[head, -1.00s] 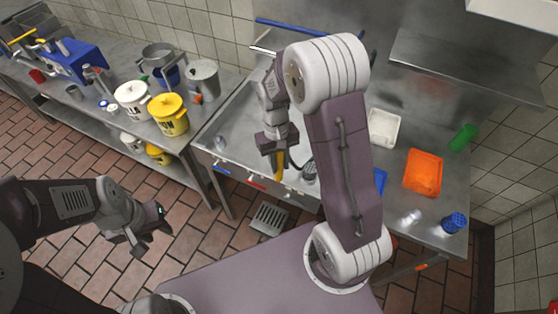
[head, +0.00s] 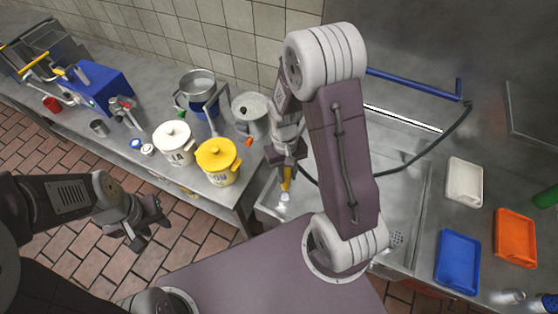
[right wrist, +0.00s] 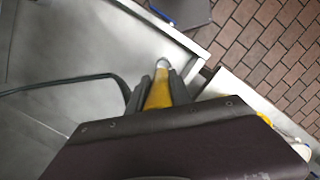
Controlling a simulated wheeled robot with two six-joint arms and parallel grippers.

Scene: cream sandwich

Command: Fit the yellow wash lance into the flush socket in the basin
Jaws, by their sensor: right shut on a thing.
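The yellow wash lance (head: 286,184) is held in my right gripper (head: 288,168), pointing down with a pale tip at its lower end. In the right wrist view the lance (right wrist: 158,92) sits between the two dark fingers (right wrist: 160,88). Its tip is over or near the corner of the steel basin (head: 412,180); I cannot tell its height. A black hose curves across the basin. I cannot make out the flush socket; my right arm hides part of the basin. My left gripper (head: 150,228) is open and empty over the floor at the left.
A counter left of the basin holds a yellow lidded pot (head: 217,162), a white lidded pot (head: 174,143), steel jugs and a blue machine (head: 97,88). Right of the basin lie white (head: 464,182), blue (head: 458,262) and orange (head: 516,238) trays. A blue bar (head: 412,83) is behind.

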